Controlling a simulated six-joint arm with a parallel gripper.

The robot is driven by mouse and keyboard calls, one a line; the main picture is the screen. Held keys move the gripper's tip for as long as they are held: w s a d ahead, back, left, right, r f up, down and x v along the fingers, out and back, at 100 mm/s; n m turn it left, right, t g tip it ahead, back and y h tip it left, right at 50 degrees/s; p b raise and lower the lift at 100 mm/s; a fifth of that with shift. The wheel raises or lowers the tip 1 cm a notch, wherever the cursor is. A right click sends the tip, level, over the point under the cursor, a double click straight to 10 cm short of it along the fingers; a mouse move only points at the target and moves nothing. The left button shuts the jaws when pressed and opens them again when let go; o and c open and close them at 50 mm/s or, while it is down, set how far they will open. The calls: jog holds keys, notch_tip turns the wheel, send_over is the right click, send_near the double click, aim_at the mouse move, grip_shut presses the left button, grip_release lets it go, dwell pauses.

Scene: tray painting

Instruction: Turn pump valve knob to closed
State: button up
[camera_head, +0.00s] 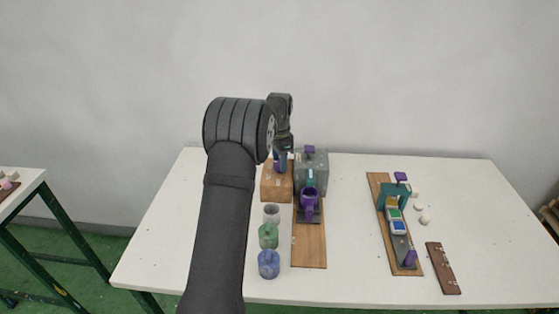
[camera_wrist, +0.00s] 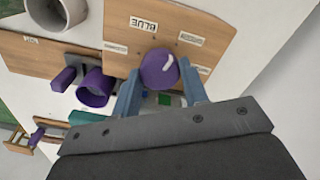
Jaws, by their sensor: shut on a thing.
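The purple valve knob (camera_wrist: 157,72) has a white pointer mark and sits on a wooden panel (camera_wrist: 200,24) with white labels around it. One label reads BLUE (camera_wrist: 143,23); the others are too small to read. The mark points to the upper right in the wrist view, roughly toward an upper-right label (camera_wrist: 190,39). My gripper (camera_wrist: 160,85) is shut on the knob, with one blue finger on each side. In the head view my gripper (camera_head: 281,160) is at the wooden box (camera_head: 270,187), and my arm partly hides it.
A grey box (camera_head: 320,172) and a purple cup (camera_head: 309,197) stand right of the wooden box. White (camera_head: 271,213), green (camera_head: 268,236) and blue (camera_head: 268,264) jars stand in front. A board with paint blocks (camera_head: 378,190) lies to the right.

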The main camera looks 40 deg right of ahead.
jog(key=n, duration=0.5)
jog(key=shift+n, duration=0.3)
jog(key=n, duration=1)
jog(key=shift+n, duration=2.6)
jog(key=o, duration=1)
